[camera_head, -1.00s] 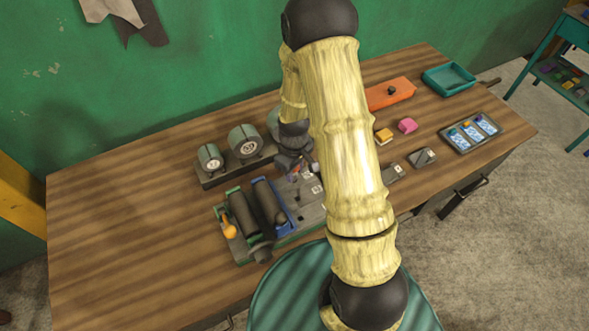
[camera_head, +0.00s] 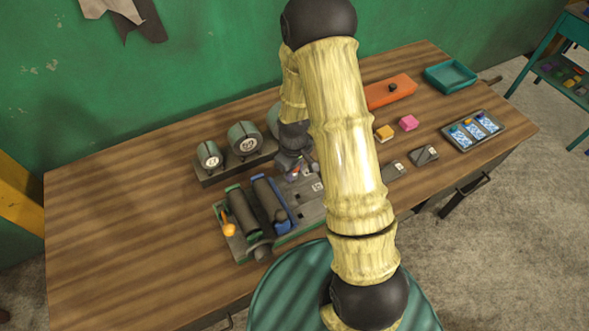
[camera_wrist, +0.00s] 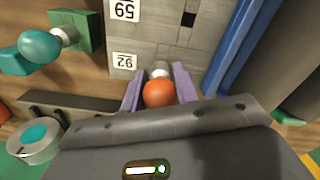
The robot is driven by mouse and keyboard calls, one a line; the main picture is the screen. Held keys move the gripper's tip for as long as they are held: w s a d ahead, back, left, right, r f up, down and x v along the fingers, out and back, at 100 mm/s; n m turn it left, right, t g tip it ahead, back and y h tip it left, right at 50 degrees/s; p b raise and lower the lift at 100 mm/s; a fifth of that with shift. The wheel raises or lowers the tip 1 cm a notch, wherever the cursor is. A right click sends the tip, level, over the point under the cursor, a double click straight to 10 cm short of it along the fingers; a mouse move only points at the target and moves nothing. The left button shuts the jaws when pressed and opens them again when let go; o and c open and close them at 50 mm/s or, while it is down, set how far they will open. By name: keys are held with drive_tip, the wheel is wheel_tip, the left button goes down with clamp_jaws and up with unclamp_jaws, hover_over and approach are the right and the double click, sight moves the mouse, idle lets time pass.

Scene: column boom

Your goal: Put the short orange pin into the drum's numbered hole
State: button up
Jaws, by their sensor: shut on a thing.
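My gripper (camera_wrist: 158,78) has two purple fingers, shut on the short orange pin. The pin (camera_wrist: 159,94) shows a round orange head, with a pale metal part beyond it, over the grey board (camera_wrist: 150,42). Whether its tip is in a hole is hidden. In the head view my gripper (camera_head: 297,171) is low over the grey board (camera_head: 310,211), partly behind my arm. Round grey-green drums with number plates stand on a dark base behind the board: a small one (camera_head: 203,150), a larger one (camera_head: 238,131), and a third mostly hidden by my arm.
Two dark rollers (camera_head: 240,212) with an orange knob (camera_head: 229,230) lie left of the board. Orange (camera_head: 384,133) and pink (camera_head: 408,123) blocks, a long orange box (camera_head: 388,95), a teal tray (camera_head: 449,77) and a card tray (camera_head: 474,131) are right. The table's left is clear.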

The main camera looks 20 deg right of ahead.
drive_tip(key=o, duration=1)
drive_tip(key=shift+o, duration=0.2)
wheel_tip(320, 180, up, 17)
drive_tip(key=b, duration=0.2)
drive_tip(key=shift+r, duration=0.2)
idle(0.6)
drive_tip(key=s+m+t, duration=0.2)
drive_tip(key=s+m, duration=0.4)
drive_tip(key=s, duration=0.5)
drive_tip(key=shift+s+m+t, duration=0.15)
drive_tip(key=shift+m+t, duration=0.15)
drive_tip(key=shift+m, duration=0.1)
